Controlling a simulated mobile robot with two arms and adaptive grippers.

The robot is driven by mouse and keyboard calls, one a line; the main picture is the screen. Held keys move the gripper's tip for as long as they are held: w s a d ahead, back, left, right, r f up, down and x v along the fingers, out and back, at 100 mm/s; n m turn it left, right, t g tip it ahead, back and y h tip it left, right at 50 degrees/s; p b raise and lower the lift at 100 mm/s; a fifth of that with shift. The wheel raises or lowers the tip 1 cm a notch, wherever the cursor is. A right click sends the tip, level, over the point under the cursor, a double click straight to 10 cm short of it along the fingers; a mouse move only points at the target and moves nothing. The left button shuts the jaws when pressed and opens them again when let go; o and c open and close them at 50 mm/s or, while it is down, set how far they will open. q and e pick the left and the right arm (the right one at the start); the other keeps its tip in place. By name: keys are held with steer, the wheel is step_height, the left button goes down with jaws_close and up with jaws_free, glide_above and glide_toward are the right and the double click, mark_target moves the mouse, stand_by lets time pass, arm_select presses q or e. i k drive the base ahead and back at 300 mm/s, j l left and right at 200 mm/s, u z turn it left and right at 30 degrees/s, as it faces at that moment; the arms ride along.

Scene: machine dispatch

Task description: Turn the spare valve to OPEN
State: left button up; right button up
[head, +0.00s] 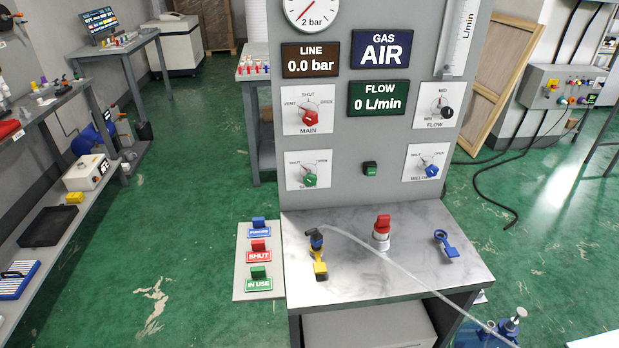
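The panel (380,200) stands in the middle of the head view. Its lower left plate (294,170) carries a green knob (310,180), with SHUT marked at upper left and OPEN at upper right. The knob covers most of the label below it; only an initial S shows, so this looks like the spare valve. Its exact pointer direction is too small to tell. A red knob (309,118) on the MAIN plate sits above it, marked VENT, SHUT and OPEN. Neither of my grippers is in view.
A black FLOW knob (447,113) and a blue knob (431,170) are on the panel's right. The metal bench (350,265) below holds a red-topped fitting (382,232), a blue piece (445,243), a yellow-and-black piece (319,262) and a clear hose. LINE reads 0.0 bar.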

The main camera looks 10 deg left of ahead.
mark_target(311, 179)
steer(key=k+l, duration=0.3)
steer(key=l, duration=0.15)
steer(key=k+l+u, duration=0.15)
steer(key=k+l, duration=0.2)
